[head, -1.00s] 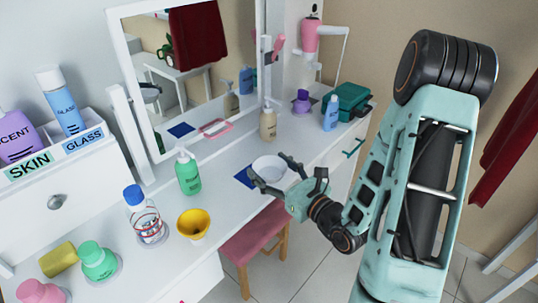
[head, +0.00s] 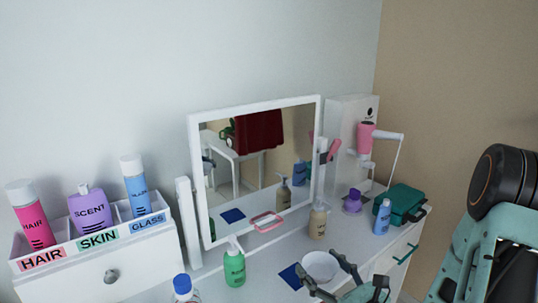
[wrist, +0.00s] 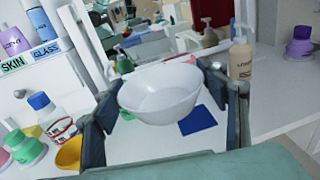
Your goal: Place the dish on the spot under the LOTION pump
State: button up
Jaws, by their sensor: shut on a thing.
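The dish is a white bowl (head: 319,264) near the front of the white dressing table. My gripper (head: 325,272) has a finger on each side of it and is shut on it; the wrist view shows the bowl (wrist: 160,97) upright between the fingers. I cannot tell whether it clears the table. A flat dark-blue square (head: 290,277) lies just left of the bowl, partly hidden; in the wrist view the square (wrist: 198,120) is at the bowl's lower right. The beige LOTION pump bottle (head: 318,220) stands behind the bowl, in front of the mirror's right side.
A green pump bottle (head: 234,266) stands left of the blue square. A pink-framed item (head: 267,222) lies by the mirror (head: 255,160). A blue bottle (head: 382,217), purple jar (head: 352,201) and teal case (head: 402,203) stand at right. A yellow cup (wrist: 68,154) is at left.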

aim_at(316, 274)
notch_tip(316, 274, up, 2)
jog(key=shift+w+r+p, duration=0.15)
jog(key=shift+r+p, duration=0.05)
jog(key=shift+p, duration=0.15)
notch_tip(316, 274, up, 5)
jog(key=p, duration=1.1)
jog(key=shift+f, duration=0.2)
jog(key=shift+m+h, duration=0.3)
jog(key=shift+h, duration=0.1)
jog(key=f+b, duration=0.3)
jog(key=b, duration=0.1)
jog(key=s+f+b, duration=0.1)
jog(key=f+b, duration=0.7)
jog(key=shift+s+f, duration=0.15)
jog(key=shift+s, duration=0.05)
jog(key=w+b, duration=0.1)
jog(key=b, duration=0.2)
jog(key=w+f+b, duration=0.1)
jog(key=b, duration=0.3)
jog(key=w+f+b, duration=0.1)
jog(key=w+b, duration=0.1)
jog(key=b, duration=0.1)
jog(key=shift+w, duration=0.1)
